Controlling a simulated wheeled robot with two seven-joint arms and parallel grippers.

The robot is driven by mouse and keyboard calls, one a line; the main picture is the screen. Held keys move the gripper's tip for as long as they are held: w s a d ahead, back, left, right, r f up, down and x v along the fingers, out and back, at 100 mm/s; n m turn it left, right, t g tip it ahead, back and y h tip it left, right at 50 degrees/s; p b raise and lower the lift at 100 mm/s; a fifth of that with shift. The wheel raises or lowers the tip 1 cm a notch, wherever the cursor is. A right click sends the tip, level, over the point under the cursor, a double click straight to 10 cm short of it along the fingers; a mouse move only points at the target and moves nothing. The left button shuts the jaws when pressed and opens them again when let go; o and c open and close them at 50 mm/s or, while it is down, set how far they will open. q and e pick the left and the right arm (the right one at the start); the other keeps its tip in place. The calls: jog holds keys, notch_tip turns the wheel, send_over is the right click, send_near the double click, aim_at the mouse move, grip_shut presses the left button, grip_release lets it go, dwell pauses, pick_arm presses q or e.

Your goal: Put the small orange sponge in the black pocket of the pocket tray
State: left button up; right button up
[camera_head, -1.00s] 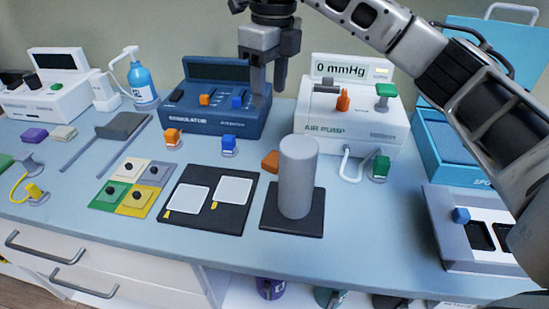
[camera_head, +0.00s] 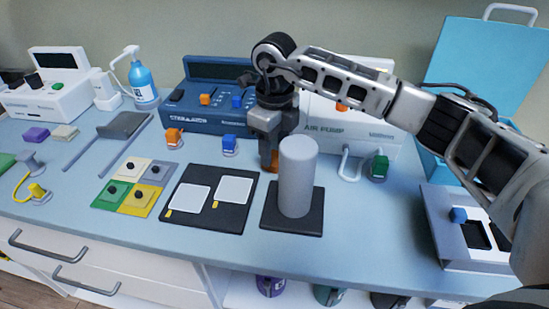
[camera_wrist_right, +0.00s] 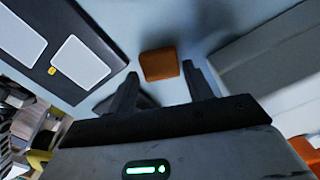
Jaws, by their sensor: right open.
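The small orange sponge (camera_wrist_right: 159,64) lies on the blue worktop in the right wrist view, just beyond and between the fingertips. In the head view it is mostly hidden behind my right gripper and the grey cylinder. My right gripper (camera_wrist_right: 160,78) is open and empty, pointing down over the sponge; in the head view it (camera_head: 270,160) is behind the cylinder. A grey and white tray (camera_head: 448,232) with black recesses (camera_head: 474,236) at the right looks like the pocket tray. My forearm partly covers it. My left gripper is not in view.
The upright grey cylinder (camera_head: 297,178) on its dark base stands close beside my right gripper. A dark board (camera_head: 207,225) with two white pads lies to the left. The air pump (camera_head: 345,135) and blue stimulator (camera_head: 195,120) stand behind. Worktop is clear between cylinder and tray.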

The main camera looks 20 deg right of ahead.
notch_tip(320, 180, down, 2)
jog(key=shift+f, duration=0.1)
jog(key=c, duration=0.7)
